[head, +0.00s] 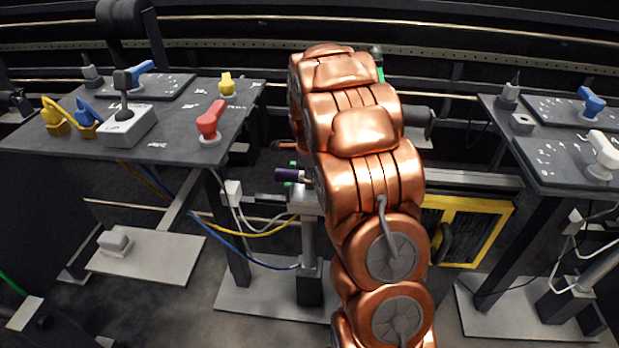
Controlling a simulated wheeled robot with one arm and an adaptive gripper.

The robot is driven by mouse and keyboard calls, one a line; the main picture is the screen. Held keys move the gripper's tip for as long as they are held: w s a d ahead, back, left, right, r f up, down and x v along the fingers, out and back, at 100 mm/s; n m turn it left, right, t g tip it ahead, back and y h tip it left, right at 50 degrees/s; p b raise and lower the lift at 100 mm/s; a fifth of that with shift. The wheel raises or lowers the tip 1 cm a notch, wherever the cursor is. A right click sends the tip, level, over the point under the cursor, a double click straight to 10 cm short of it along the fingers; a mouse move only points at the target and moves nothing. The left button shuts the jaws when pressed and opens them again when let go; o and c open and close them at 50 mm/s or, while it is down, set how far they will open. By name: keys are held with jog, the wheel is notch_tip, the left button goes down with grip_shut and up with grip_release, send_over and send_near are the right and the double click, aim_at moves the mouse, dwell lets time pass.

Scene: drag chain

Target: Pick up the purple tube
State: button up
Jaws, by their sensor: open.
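The purple tube (289,175) is a short, dark purple cylinder in the middle of the head view. It lies roughly level beside green parts, just above a grey post-mounted fixture, low between the two tables. My copper arm passes close to its right end in the picture and may cover part of what is there. My gripper cannot be made out; the arm's far end is hidden behind its own links. I cannot tell how far the gripper is from the tube.
The left table (180,153) holds a red handle (210,120), a grey joystick box (128,125) and yellow and blue parts. The right table (555,180) holds blue and white handles. Yellow and blue cables hang below the left table. A yellow frame (464,231) stands right of my arm.

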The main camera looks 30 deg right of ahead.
jog(key=shift+c, duration=0.3)
grip_shut()
jog(key=shift+r, duration=0.15)
notch_tip(320, 180, up, 18)
jog(key=p, duration=0.2)
jog(key=shift+w+d+r, duration=0.15)
jog(key=p, duration=0.4)
jog(key=f+p, duration=0.1)
jog(key=p, duration=0.1)
jog(key=shift+p, duration=0.35)
